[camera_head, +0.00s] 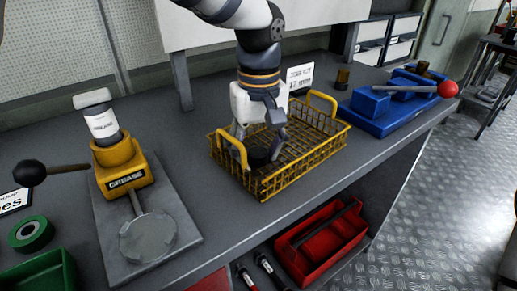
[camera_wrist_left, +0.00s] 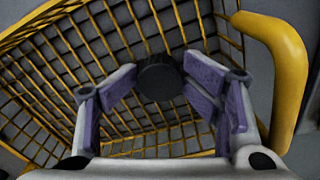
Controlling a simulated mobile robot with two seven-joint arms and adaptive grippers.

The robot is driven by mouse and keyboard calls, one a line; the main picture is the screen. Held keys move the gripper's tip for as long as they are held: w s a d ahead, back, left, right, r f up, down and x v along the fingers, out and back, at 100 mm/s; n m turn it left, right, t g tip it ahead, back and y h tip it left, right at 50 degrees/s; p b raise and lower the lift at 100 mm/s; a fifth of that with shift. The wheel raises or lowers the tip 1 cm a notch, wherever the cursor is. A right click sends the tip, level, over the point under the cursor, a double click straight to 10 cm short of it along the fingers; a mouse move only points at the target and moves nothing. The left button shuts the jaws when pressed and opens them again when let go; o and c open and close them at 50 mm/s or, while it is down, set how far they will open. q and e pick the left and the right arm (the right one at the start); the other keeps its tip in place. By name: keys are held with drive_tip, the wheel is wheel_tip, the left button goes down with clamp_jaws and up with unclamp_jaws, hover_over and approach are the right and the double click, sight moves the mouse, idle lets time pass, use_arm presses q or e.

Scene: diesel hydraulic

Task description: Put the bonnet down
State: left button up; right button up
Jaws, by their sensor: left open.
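A dark round piece with a ridged rim, which looks like the bonnet, sits in the yellow wire basket (camera_head: 325,135). The bonnet (camera_head: 258,157) is low in the basket's left part in the head view. In the left wrist view the bonnet (camera_wrist_left: 160,78) shows between the purple finger pads. My left gripper (camera_head: 259,141) reaches down into the basket over it, with its fingers open. In the left wrist view the left gripper (camera_wrist_left: 158,88) has its left pad apart from the bonnet; the right pad is close, and I cannot tell whether it touches. My right gripper is not in view.
The basket's yellow handle (camera_wrist_left: 280,70) rises close beside my left gripper. A yellow grease stand (camera_head: 125,170) is at the left, and a blue fixture (camera_head: 385,112) with a red-knobbed lever at the right. A red toolbox (camera_head: 320,245) sits below the grey bench.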

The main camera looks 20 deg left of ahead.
sight(259, 152)
use_arm(q)
drive_tip(key=shift+s, duration=0.1)
wheel_tip(259, 152, up, 13)
drive_tip(key=shift+r, duration=0.15)
